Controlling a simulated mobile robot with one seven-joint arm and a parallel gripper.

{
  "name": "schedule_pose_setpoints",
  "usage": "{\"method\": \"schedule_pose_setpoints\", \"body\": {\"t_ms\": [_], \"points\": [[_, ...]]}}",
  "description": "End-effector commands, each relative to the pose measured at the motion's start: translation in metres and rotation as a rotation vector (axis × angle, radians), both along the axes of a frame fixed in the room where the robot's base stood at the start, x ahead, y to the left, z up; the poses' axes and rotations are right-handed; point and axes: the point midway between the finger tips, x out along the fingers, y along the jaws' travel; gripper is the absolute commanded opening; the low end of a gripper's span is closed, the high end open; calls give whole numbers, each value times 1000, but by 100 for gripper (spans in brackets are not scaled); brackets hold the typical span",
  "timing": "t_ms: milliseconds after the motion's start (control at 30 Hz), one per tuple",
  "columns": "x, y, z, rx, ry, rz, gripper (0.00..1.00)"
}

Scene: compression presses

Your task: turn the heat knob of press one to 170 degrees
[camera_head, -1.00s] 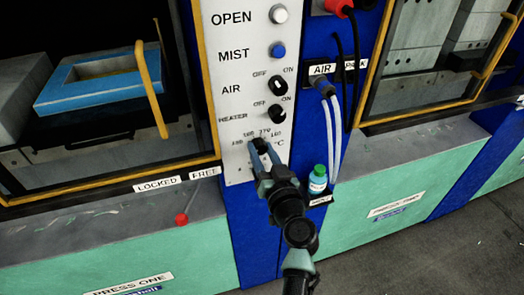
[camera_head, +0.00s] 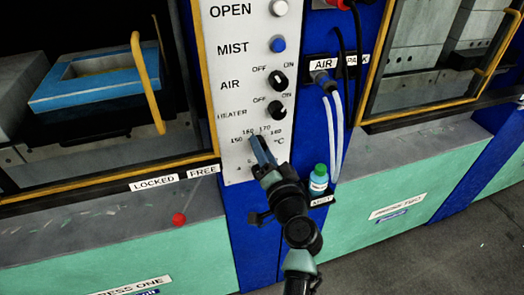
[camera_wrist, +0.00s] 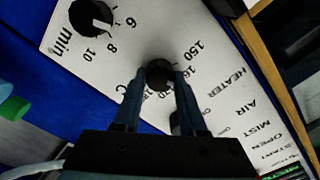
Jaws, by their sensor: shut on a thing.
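The heat knob is a small round black dial on the white control panel of press one. In the wrist view the heat knob (camera_wrist: 160,76) sits between the two fingers of my gripper (camera_wrist: 160,86), which is shut on it. In the head view my gripper (camera_head: 258,143) reaches up to the panel just below the 150 to 180 scale (camera_head: 259,134), and its fingers hide the knob. In the wrist view the fingers partly cover the scale numbers. I cannot tell which number the knob's mark points at.
The heater switch (camera_head: 277,109) and air switch (camera_head: 278,81) are above the scale. A minutes knob (camera_wrist: 93,17) lies beyond the heat knob in the wrist view. A bottle with a green cap (camera_head: 319,180) and pale hoses (camera_head: 333,130) stand close to the right of my gripper.

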Motion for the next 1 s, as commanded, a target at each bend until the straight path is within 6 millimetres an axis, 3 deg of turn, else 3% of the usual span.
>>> {"method": "schedule_pose_setpoints", "body": {"t_ms": [600, 1000], "points": [[0, -1, -1, 552, 181, -1, 0], [0, -1, -2, 804, 263, -1, 0]]}}
